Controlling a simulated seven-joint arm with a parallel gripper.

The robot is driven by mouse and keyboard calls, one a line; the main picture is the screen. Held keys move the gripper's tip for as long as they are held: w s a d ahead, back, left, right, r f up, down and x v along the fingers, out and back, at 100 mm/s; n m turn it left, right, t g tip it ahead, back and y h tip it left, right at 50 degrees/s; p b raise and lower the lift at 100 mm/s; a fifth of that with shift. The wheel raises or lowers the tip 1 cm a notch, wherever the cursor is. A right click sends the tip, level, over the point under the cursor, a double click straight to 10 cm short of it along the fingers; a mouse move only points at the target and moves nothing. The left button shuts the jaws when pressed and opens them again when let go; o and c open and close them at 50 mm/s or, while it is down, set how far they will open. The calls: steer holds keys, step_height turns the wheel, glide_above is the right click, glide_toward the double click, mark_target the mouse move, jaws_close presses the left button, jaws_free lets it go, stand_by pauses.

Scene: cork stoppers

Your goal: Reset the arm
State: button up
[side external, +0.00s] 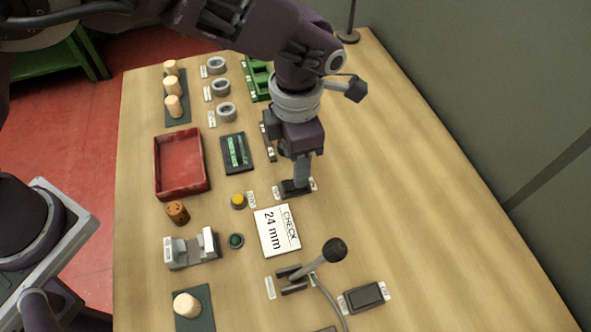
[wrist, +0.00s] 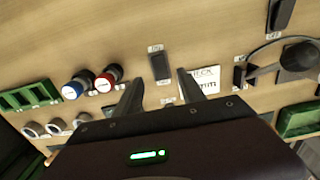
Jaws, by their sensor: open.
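My gripper (side external: 301,180) hangs over the table, right of its middle, pointing down. In the wrist view its two fingers (wrist: 158,77) are apart with nothing held between them. A dark rocker switch (wrist: 160,66) on the table shows beyond and between the fingertips. In the side view a dark switch base (side external: 290,189) lies at the fingertips; I cannot tell whether they touch it. Pale cork stoppers (side external: 171,83) stand on a dark mat at the upper left.
The red tray (side external: 157,170) is empty. A lever with a black knob (side external: 334,250) stands lower right of the gripper, near a white "24 mm" card (side external: 277,232). Grey rings (side external: 221,87) and a green rack (side external: 258,80) are at the back. The table's right side is clear.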

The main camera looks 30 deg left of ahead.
steer(key=shift+r, duration=0.8)
